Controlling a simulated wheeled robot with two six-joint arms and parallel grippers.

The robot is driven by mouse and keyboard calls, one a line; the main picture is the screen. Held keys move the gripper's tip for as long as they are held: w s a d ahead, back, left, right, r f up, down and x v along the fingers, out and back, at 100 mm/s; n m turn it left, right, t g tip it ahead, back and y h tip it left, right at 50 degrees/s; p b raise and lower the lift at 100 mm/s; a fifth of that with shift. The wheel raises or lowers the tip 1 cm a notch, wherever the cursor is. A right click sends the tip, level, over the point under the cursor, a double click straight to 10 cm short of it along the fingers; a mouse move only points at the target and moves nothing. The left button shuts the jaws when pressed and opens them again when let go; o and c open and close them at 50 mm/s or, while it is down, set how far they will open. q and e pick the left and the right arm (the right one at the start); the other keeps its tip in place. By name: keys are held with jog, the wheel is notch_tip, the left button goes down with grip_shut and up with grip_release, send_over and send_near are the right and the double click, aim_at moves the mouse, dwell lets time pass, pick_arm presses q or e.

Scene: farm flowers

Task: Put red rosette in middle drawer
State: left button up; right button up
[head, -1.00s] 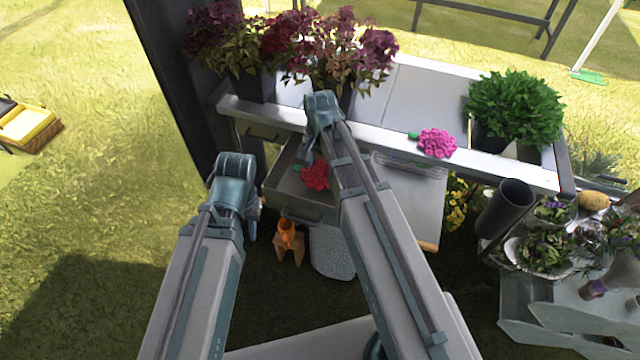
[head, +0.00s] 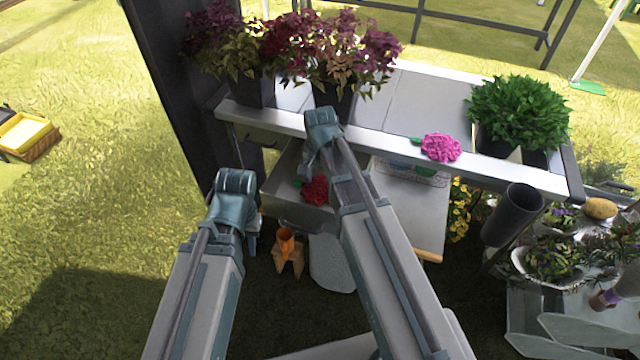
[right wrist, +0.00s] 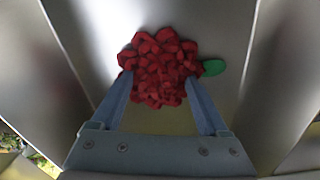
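The red rosette (head: 315,190) is inside the open drawer (head: 300,214) under the tabletop. My right gripper (head: 307,168) reaches down into this drawer. In the right wrist view the red rosette (right wrist: 158,68), with a green leaf at its right, sits between the two fingertips (right wrist: 158,78), which touch its sides. The gripper looks shut on it. Whether the rosette touches the drawer floor is unclear. A closed drawer front (head: 262,138) shows above the open drawer. My left gripper (head: 252,238) hangs left of the drawer, with its fingers mostly hidden by its own wrist.
A pink rosette (head: 441,147) lies on the tabletop's front edge. Dark-leaved potted plants (head: 345,55) and a green plant (head: 518,108) stand on the table (head: 420,95). A dark post (head: 170,90) rises at left.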

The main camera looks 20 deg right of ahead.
aim_at(320, 183)
jog(key=shift+o, duration=1.4)
jog(key=shift+r, duration=0.1)
notch_tip(320, 183, up, 12)
jog(key=p, duration=1.3)
jog(key=s+a+n+h, duration=0.1)
jog(key=s+a+n, duration=0.9)
jog(key=s+n, duration=0.3)
jog(key=shift+s+a+r+b, duration=0.15)
jog(key=shift+s+a+b, duration=0.15)
jog(key=shift+s, duration=0.5)
